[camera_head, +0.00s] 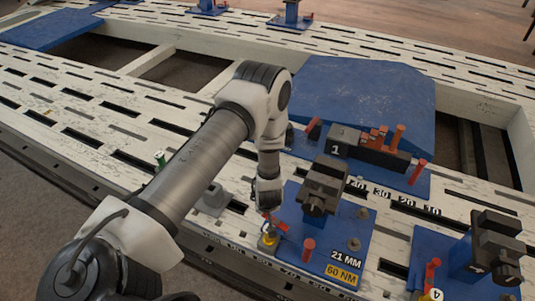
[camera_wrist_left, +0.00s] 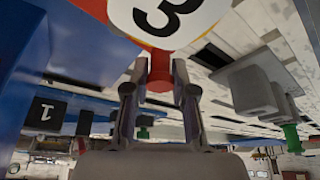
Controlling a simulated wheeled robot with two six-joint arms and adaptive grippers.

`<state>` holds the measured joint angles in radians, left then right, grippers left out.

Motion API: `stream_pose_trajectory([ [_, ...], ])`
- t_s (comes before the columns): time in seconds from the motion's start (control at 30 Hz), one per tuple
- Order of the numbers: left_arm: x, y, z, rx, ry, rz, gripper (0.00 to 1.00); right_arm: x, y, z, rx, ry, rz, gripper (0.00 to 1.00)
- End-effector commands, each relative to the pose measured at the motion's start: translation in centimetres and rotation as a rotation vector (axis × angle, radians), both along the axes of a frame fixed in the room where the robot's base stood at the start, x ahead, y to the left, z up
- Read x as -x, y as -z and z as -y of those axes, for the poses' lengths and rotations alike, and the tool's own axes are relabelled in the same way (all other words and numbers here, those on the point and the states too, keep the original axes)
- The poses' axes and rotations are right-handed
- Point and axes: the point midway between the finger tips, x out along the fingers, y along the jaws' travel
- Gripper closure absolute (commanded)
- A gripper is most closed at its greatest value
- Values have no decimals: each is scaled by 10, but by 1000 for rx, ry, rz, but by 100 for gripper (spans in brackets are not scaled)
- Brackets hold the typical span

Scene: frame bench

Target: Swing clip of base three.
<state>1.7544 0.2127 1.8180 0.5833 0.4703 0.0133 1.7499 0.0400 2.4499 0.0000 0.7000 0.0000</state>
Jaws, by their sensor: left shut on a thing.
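Base three is a blue plate (camera_head: 328,238) carrying a dark clamp (camera_head: 322,188) and "21 MM" and "60 NM" labels, near the front edge of the bench. A round tag with a "3" (camera_wrist_left: 172,12) fills the top of the left wrist view. My left gripper (camera_head: 268,208) points down at the plate's left corner. In the left wrist view its fingers (camera_wrist_left: 160,82) are shut on a red clip (camera_wrist_left: 160,62), just by the tag. The clip also shows red below the gripper in the head view (camera_head: 278,224). The fingers partly hide it. My right gripper is in neither view.
A base with a block marked 1 (camera_head: 336,150) and a red peg stands behind. Another base with a dark clamp marked 4 (camera_head: 490,245) is at the right. A grey block (camera_head: 213,199) stands left of my gripper. The slotted white bench (camera_head: 100,120) has open gaps.

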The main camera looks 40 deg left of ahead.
Motion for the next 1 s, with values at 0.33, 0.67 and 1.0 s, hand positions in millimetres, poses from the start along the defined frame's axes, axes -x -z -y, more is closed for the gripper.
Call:
stream_pose_trajectory([
  [0.33,4,1,1,1,-59,-2,100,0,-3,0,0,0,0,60],
  [0.67,4,1,0,1,-60,-3,68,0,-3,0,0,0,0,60],
  [1.0,3,0,0,0,-59,-1,48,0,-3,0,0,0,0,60],
])
